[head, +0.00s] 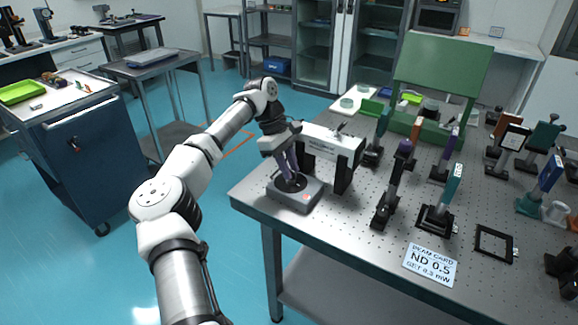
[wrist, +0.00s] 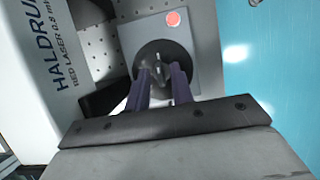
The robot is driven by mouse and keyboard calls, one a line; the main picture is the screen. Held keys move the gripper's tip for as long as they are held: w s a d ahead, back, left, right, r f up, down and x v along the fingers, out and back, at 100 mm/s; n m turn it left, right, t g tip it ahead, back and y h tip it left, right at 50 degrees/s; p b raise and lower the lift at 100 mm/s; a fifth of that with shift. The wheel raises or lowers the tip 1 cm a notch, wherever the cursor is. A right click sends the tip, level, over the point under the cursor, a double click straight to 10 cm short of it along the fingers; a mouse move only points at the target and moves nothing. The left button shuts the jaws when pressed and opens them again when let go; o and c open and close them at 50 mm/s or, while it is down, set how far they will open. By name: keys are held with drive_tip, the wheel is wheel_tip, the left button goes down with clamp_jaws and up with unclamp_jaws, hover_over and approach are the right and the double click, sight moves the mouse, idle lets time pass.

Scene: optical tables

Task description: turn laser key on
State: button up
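The laser key (wrist: 160,70) is a thin upright tab on a round black dial (wrist: 165,55). The dial sits on a grey control box (head: 308,197) with a red button (wrist: 173,19), at the table's left corner in the head view. The white laser (head: 333,142), lettered as a red laser in the wrist view (wrist: 40,75), stands beside the box. My gripper (head: 291,182) points down over the dial. In the wrist view its two purple fingers (wrist: 161,77) straddle the key, with gaps showing on both sides. The fingers partly cover the dial.
The perforated optical table (head: 350,235) holds several mounted optics on posts to the right of the laser. A white beam card (head: 430,264) lies near the front edge. A green panel (head: 443,65) stands behind. Open blue floor (head: 110,270) lies left of the table.

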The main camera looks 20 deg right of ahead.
drive_tip(key=shift+o, duration=0.3)
drive_tip(key=v, duration=1.4)
drive_tip(key=shift+f, duration=0.1)
